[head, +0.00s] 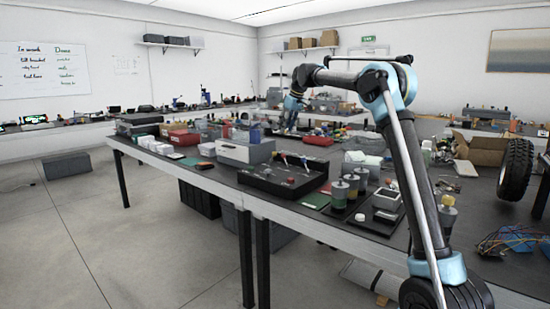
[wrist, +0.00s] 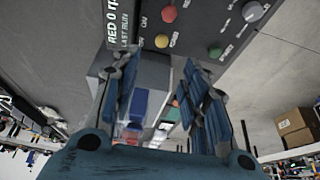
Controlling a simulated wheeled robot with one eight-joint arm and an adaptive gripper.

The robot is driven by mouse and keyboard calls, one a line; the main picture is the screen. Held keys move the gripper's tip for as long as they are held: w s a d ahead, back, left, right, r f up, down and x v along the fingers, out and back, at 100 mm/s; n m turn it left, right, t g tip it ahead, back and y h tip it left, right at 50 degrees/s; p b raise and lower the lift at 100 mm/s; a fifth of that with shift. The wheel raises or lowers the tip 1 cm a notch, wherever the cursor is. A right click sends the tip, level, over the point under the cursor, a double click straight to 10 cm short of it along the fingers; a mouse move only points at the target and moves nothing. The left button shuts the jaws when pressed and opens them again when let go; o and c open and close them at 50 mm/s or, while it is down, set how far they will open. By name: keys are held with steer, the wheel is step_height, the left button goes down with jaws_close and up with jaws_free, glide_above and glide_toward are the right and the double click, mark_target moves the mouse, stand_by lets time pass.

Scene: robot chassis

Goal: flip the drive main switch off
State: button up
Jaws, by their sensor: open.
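A dark control box (head: 262,183) with several small coloured-tip controls lies on the bench in the head view. My gripper (head: 291,122) hangs above and behind the box. In the wrist view my gripper (wrist: 158,90) has its blue fingers spread, with nothing held between them.
A grey box (head: 245,150) stands directly behind the control box. Jars (head: 340,193) and a dark tray (head: 378,212) sit to its right, and a green card (head: 316,201) lies near the bench edge. A tyre (head: 515,170) stands further right.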

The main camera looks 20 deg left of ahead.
mark_target(274, 154)
steer(key=x, duration=1.7)
steer(key=shift+s+a+f, duration=0.1)
steer(key=shift+s+a, duration=0.05)
steer(key=shift+a, duration=0.2)
jaws_close()
